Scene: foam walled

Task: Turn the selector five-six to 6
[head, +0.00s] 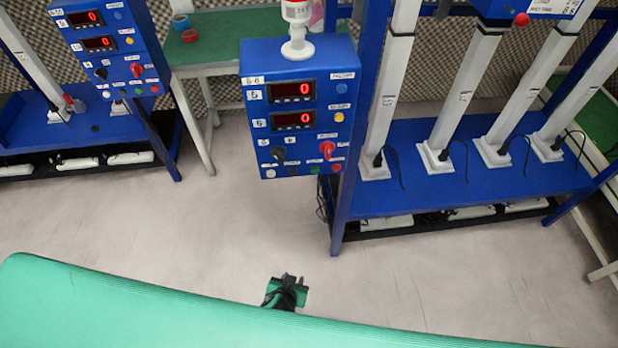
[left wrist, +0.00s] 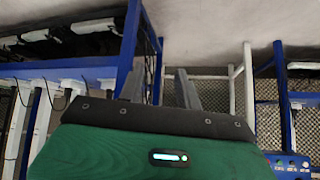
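The blue control box (head: 301,105) labelled 5-6 stands at the centre of the head view, with two red displays, both reading 0. The black selector knob (head: 278,155) is at its lower left, below two small white labels. Its exact pointing direction is too small to tell. My left gripper (head: 291,278) is low in the head view, well below the box and apart from it. In the left wrist view its two fingers (left wrist: 164,88) stand apart with nothing between them. That view is upside down and does not clearly show the selector. My right gripper is not in view.
A red switch (head: 327,149) and several buttons share the panel. A blue rack (head: 440,170) with white tubes stands to the right. Another control box (head: 108,50) is at the upper left. A green table (head: 215,45) stands behind. The floor (head: 200,225) before the box is clear.

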